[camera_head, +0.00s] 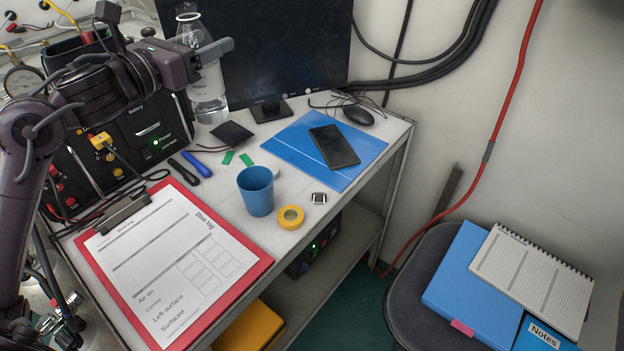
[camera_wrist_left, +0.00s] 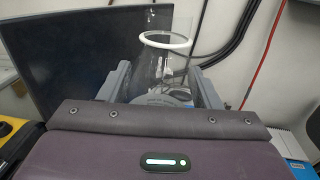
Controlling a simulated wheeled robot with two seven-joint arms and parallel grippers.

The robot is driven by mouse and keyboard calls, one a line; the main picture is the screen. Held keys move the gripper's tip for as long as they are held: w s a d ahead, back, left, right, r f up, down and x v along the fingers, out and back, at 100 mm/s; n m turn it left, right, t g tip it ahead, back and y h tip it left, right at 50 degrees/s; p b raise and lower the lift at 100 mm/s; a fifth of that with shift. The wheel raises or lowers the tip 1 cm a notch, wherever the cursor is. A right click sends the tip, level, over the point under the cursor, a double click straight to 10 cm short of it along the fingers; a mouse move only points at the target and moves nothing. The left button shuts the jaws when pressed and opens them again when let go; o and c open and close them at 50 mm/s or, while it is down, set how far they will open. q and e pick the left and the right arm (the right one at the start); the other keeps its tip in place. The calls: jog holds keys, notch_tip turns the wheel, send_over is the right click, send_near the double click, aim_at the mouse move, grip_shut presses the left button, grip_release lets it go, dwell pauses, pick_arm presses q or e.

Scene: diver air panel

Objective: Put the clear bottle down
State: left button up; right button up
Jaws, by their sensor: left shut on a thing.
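The clear bottle (camera_head: 207,88) is transparent with a white neck ring and stands upright in front of the monitor, near the back of the desk. My left gripper (camera_head: 214,52) is shut around its upper part. In the left wrist view the bottle's neck and ring (camera_wrist_left: 165,41) show between the two fingers of my left gripper (camera_wrist_left: 168,88). The bottle's base is near the desk top (camera_head: 222,205); I cannot tell whether it touches. My right gripper is not in view.
The black monitor (camera_head: 300,50) is close behind the bottle. A black air panel box (camera_head: 125,150) is to its left. A blue cup (camera_head: 256,190), yellow tape roll (camera_head: 290,217), red clipboard (camera_head: 262,262), and blue folder (camera_head: 290,150) with a phone (camera_head: 335,146) lie on the desk.

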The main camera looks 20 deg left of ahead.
aim_at(222, 112)
pick_arm(q)
jog(key=shift+w+r, duration=0.25)
jog(key=shift+r, duration=0.25)
jog(key=shift+w+d+f, duration=0.15)
notch_tip(222, 112, down, 14)
jog(key=shift+f, duration=0.15)
notch_tip(222, 112, down, 5)
jog(key=shift+r, duration=0.1)
jog(key=shift+f, duration=0.2)
jog(key=o, duration=1)
jog(key=shift+o, duration=0.2)
